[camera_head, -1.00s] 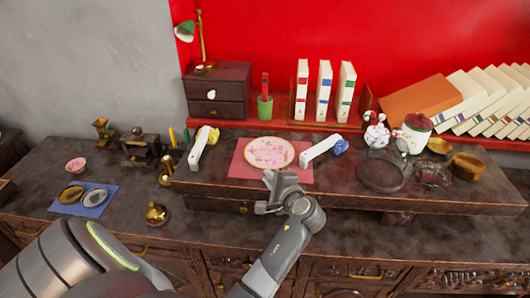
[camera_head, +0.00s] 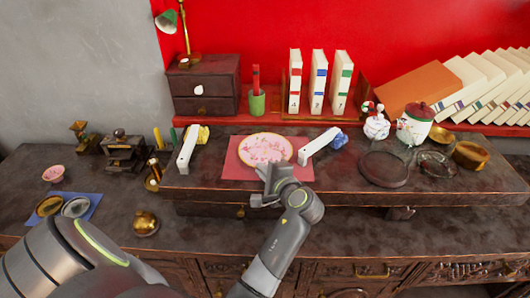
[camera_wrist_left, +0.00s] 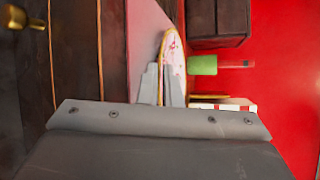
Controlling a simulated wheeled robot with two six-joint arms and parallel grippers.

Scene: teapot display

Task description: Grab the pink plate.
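The pink plate (camera_head: 266,147), round with a gold rim and a floral pattern, is above the pink mat (camera_head: 237,170) on the raised shelf. My left gripper (camera_head: 270,168) is at its front edge. In the left wrist view, the two fingers (camera_wrist_left: 161,84) are close together, on either side of the rim of the plate (camera_wrist_left: 174,55). They look shut on it. I cannot tell whether the plate still touches the mat. My right gripper is not in view.
White stands flank the plate at left (camera_head: 187,149) and right (camera_head: 319,146). A green cup (camera_head: 257,102) and upright books stand behind it. A dark round dish (camera_head: 384,170), a lidded jar (camera_head: 414,125) and a gold bowl (camera_head: 470,155) are to the right. A brass bell (camera_head: 145,223) is at lower left.

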